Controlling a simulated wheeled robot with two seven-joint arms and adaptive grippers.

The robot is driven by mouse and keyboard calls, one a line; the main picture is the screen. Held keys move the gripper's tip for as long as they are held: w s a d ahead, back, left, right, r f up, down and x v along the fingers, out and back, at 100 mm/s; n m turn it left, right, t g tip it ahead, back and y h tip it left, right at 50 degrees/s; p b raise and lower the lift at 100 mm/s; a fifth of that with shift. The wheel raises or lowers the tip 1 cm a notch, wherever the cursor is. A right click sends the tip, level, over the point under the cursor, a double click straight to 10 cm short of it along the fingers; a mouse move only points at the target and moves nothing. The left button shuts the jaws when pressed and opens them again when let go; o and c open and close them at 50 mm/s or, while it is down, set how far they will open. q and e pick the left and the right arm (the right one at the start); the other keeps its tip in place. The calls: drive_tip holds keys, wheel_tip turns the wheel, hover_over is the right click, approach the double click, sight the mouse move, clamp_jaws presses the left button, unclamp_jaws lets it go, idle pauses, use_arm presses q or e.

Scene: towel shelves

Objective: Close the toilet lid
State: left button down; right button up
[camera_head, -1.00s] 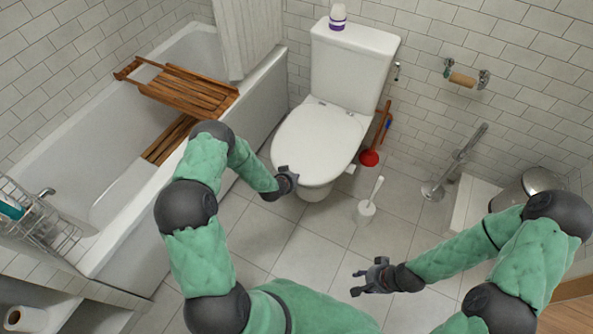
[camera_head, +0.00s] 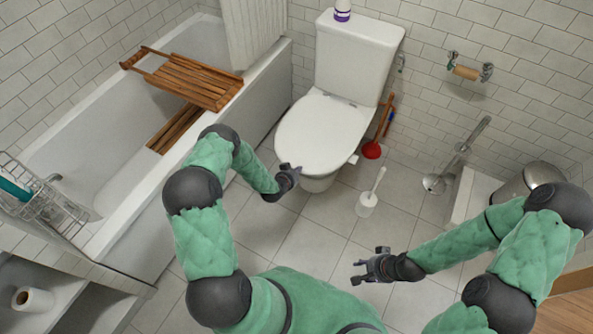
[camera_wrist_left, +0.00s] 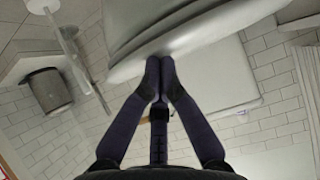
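The white toilet lid (camera_head: 322,134) lies flat over the bowl in the head view, with no gap visible from above. The toilet (camera_head: 318,184) stands against the back wall with its tank (camera_head: 355,62) behind the lid. My left gripper (camera_head: 297,170) is at the lid's front left edge. In the left wrist view its fingertips (camera_wrist_left: 158,80) are together with nothing between them, close to the white rim of the toilet (camera_wrist_left: 150,45); I cannot tell whether they touch it. My right gripper (camera_head: 356,273) is open and empty above the floor, in front of the toilet.
A bathtub (camera_head: 262,100) with a wooden rack (camera_head: 200,85) is to the left. A metal bin (camera_head: 540,175) is at the far right.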

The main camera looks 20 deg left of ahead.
use_arm(q)
drive_tip(key=shift+s+d+f+g, duration=0.1)
drive_tip(key=shift+s+f+g, duration=0.05)
drive_tip(key=shift+s+f, duration=0.35)
drive_tip(key=shift+s+f+g, duration=0.15)
drive_tip(key=shift+s+f, duration=0.15)
drive_tip(key=shift+f, duration=0.3)
use_arm(e)
drive_tip(key=shift+w+f, duration=0.1)
drive_tip(key=shift+f, duration=0.15)
use_arm(q)
drive_tip(key=w+r+v, duration=0.1)
drive_tip(key=v, duration=1.1)
drive_tip(key=shift+r, duration=0.35)
use_arm(e)
drive_tip(key=shift+w, duration=0.3)
use_arm(q)
drive_tip(key=shift+w, duration=0.15)
drive_tip(key=s+d+r+n+g+h+p, duration=0.1)
drive_tip(key=s+d+r+n+g+p, duration=0.1)
drive_tip(key=s+d, duration=0.6)
drive_tip(key=s+d+r+n+g+h+p, duration=0.2)
drive_tip(key=s+d+r+g+p, duration=0.3)
drive_tip(key=s+d+g, duration=0.3)
drive_tip(key=shift+s+d+p, duration=0.4)
drive_tip(key=shift+s+d, duration=0.3)
drive_tip(key=shift+s, duration=0.5)
use_arm(e)
wheel_tip(320, 180, up, 7)
drive_tip(key=shift+r, duration=0.2)
